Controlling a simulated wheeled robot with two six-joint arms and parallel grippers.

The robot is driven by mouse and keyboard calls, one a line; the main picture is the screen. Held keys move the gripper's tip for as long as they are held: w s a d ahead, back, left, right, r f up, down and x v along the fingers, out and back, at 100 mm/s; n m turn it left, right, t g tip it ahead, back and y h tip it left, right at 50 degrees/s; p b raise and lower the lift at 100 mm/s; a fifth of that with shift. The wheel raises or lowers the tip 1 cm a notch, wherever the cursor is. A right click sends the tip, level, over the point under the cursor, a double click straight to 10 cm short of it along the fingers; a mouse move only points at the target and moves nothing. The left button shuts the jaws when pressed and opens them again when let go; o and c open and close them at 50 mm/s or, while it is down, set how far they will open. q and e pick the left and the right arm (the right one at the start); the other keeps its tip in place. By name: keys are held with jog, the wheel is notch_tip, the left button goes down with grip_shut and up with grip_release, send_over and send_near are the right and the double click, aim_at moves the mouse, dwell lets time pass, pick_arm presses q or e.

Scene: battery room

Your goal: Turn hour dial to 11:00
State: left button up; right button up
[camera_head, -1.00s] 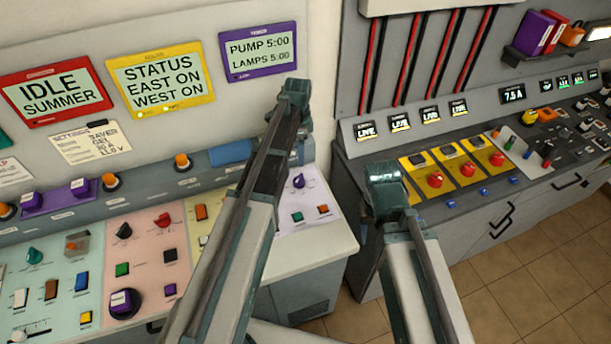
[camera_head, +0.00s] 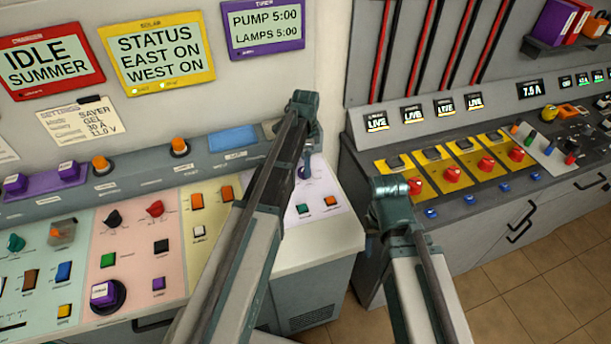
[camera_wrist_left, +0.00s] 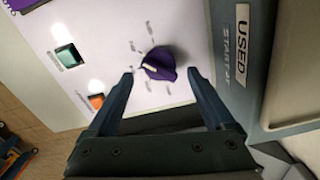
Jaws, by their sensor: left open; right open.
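The hour dial, a purple knob (camera_wrist_left: 158,63), sits on a white panel (camera_wrist_left: 110,30) in the left wrist view. Its pointer and the small labels around it are too blurred to read. My left gripper (camera_wrist_left: 160,75) is open, with one fingertip on each side of the knob; I cannot tell whether they touch it. In the head view the left gripper (camera_head: 304,168) is over that panel and mostly covers the knob. The purple-framed timer display (camera_head: 263,26) reads PUMP 5:00 and LAMPS 5:00. My right arm shows at centre right, but its gripper is not visible.
A green button (camera_wrist_left: 67,56) and an orange button (camera_wrist_left: 96,101) are on the same panel, beside the knob. A grey raised ledge (camera_wrist_left: 238,60) borders the panel. Other coloured control panels lie to the left; a second console with red knobs (camera_head: 452,174) stands right.

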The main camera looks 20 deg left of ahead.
pick_arm(q)
jog(key=shift+f+b, duration=0.9)
jog(key=shift+f, duration=0.55)
pick_arm(e)
notch_tip(320, 180, down, 3)
jog(key=shift+r, duration=0.1)
pick_arm(q)
jog(key=c, duration=1.3)
